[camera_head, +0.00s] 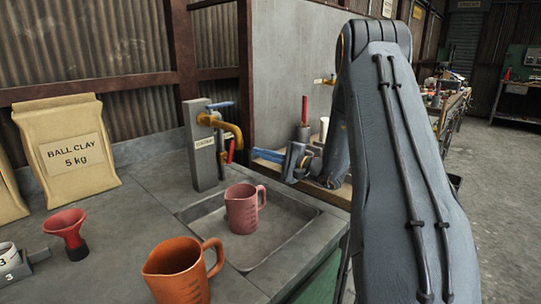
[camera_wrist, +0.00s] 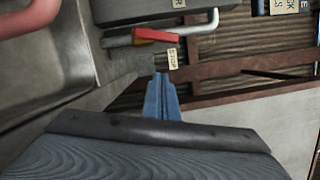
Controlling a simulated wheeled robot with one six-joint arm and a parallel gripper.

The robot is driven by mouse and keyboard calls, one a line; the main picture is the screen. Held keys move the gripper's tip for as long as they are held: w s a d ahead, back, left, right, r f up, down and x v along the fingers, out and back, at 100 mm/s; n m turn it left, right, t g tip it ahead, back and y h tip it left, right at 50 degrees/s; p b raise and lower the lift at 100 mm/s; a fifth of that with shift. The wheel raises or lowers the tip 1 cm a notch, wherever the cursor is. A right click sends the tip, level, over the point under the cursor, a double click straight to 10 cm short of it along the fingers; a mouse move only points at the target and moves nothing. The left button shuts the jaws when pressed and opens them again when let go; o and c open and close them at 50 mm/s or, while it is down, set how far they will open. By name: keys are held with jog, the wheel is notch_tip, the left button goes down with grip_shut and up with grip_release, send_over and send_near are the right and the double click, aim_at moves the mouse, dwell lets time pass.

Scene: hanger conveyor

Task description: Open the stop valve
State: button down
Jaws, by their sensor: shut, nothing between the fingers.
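The stop valve has a red lever (camera_head: 230,151) low on the right side of the grey tap post (camera_head: 203,150), below the ochre spout. In the wrist view the red lever (camera_wrist: 153,35) lies along a pale pipe, with a STOP tag (camera_wrist: 173,59) beside it. My gripper (camera_head: 257,154) is shut and empty, its blue fingers pointing left toward the lever with a gap between. In the wrist view the gripper's tips (camera_wrist: 161,78) are just below the tag, apart from the lever. The valve body is partly hidden in the head view.
A pink jug (camera_head: 242,210) stands in the sink (camera_head: 285,240) below the spout. An orange jug (camera_head: 178,275), a red funnel (camera_head: 68,232) and a clay bag (camera_head: 72,150) are on the counter. A blue handle (camera_head: 221,104) tops the post. A wall (camera_head: 295,60) stands behind my gripper.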

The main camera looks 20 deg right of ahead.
aim_at(229, 152)
jog(key=w+a+r+p, duration=0.1)
jog(key=a+p, duration=0.1)
jog(key=a, duration=0.3)
jog(key=shift+w+a+r, duration=0.2)
jog(key=shift+w+a, duration=0.05)
jog(key=shift+a, duration=0.1)
